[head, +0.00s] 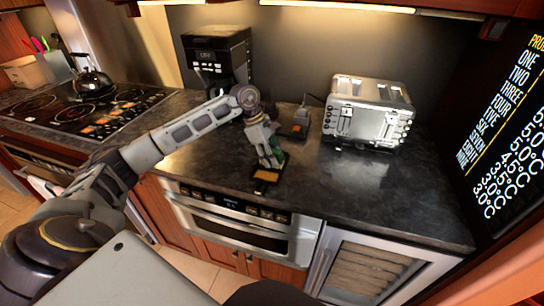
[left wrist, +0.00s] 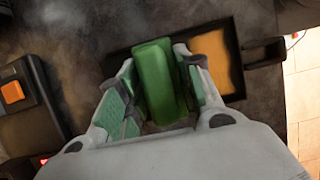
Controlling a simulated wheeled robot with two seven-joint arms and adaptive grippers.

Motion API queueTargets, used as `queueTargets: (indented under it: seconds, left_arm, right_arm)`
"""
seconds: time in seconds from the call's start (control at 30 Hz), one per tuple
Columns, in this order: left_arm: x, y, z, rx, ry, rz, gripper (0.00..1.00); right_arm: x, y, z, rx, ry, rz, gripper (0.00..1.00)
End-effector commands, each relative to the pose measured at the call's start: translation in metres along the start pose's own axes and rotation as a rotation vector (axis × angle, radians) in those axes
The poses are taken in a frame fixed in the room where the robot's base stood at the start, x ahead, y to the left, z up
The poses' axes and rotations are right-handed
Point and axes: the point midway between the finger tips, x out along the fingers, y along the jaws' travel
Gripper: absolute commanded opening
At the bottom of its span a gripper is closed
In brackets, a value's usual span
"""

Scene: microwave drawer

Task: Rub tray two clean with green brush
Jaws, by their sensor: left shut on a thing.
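A green brush (left wrist: 155,80) is held upright between the fingers of my left gripper (left wrist: 160,105). In the head view the left gripper (head: 268,152) is low over the counter, with the green brush (head: 277,146) showing at its fingers. Below it is a small black tray (head: 284,160) with a side handle, also in the left wrist view (left wrist: 238,97). An orange patch (left wrist: 214,60) covers part of the tray floor beside the brush. The brush is over or in the tray; I cannot tell if it touches. No number shows on the tray. My right gripper is out of view.
A black item with an orange square (head: 299,129) sits farther back, also in the left wrist view (left wrist: 25,105). A silver toaster (head: 367,112) stands right, a coffee maker (head: 217,57) behind. A kettle (head: 92,83) is on the stove. The right counter (head: 400,195) is clear.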

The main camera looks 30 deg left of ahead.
Motion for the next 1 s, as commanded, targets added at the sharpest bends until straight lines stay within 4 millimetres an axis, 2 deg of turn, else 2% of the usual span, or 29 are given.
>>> queueTargets:
  seconds: [0.7, 1.0]
  left_arm:
    - [0.002, -0.027, -0.001, 0.0, 0.001, 0.0, 0.05]
    - [0.003, -0.03, -0.001, 0.0, 0.001, -0.002, 0.05]
  right_arm:
    - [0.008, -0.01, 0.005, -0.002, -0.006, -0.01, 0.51]
    - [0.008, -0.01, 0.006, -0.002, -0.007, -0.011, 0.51]
